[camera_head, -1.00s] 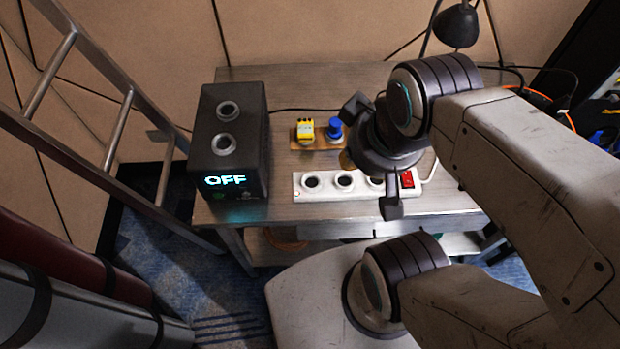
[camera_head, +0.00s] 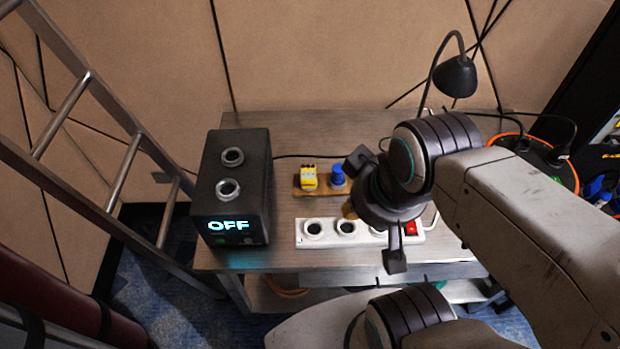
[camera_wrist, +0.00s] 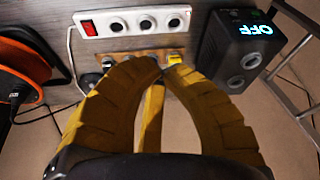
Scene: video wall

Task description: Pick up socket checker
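A small yellow block-like device (camera_head: 308,177), which appears to be the socket checker, sits upright on a narrow wooden strip (camera_head: 322,189) on the metal table. It also shows in the wrist view (camera_wrist: 174,60), just beyond my fingertips. A blue round-topped plug (camera_head: 338,175) stands beside it on the same strip. In the head view, my gripper (camera_head: 349,210) is right of the yellow device, mostly hidden behind my wrist.
A white power strip (camera_head: 330,232) with a red switch lies in front of the wooden strip. A black box (camera_head: 231,190) reading OFF stands at left. A desk lamp (camera_head: 455,77) and an orange cable reel (camera_head: 545,155) are at right. A metal ladder (camera_head: 120,170) leans at left.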

